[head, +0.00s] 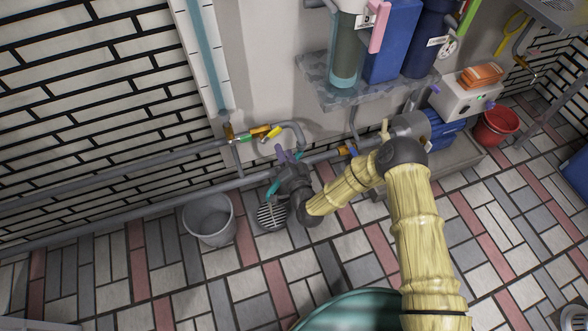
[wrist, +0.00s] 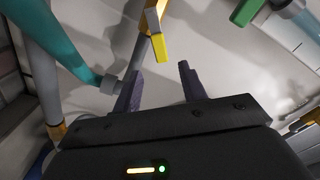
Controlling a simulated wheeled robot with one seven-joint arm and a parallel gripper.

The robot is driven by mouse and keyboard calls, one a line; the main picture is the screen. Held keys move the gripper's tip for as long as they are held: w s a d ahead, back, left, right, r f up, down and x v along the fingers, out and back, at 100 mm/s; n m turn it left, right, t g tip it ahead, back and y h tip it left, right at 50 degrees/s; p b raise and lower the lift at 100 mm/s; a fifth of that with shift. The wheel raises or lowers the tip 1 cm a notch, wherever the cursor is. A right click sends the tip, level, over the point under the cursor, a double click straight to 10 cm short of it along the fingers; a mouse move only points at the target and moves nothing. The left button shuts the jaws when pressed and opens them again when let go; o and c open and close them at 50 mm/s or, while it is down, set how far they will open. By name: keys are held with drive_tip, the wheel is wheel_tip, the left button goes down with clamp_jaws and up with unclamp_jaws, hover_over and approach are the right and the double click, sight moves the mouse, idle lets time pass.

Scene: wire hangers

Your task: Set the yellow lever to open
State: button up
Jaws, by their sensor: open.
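The yellow lever (head: 274,132) sits on the pipework at the wall in the head view, slanting away from a brass valve body (head: 260,130). In the wrist view the yellow lever (wrist: 159,47) shows its bright end just beyond my fingertips, roughly in line with the gap between them. My gripper (head: 288,156) is just below the lever in the head view, its purple fingers pointing to the wall. In the wrist view my gripper (wrist: 160,78) is open and nothing is between the fingers. The lever looks apart from both fingers.
A green handle (head: 246,138) is left of the lever; a teal part (wrist: 65,45) passes left of my fingers in the wrist view. Grey pipes (head: 120,213) run along the wall. A grey bucket (head: 210,220) stands below, and a shelf with containers (head: 350,92) hangs to the right.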

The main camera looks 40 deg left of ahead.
drive_tip(key=p+v, duration=0.2)
drive_tip(key=v, duration=0.5)
drive_tip(key=shift+s+d, duration=0.2)
drive_tip(key=shift+d, duration=0.1)
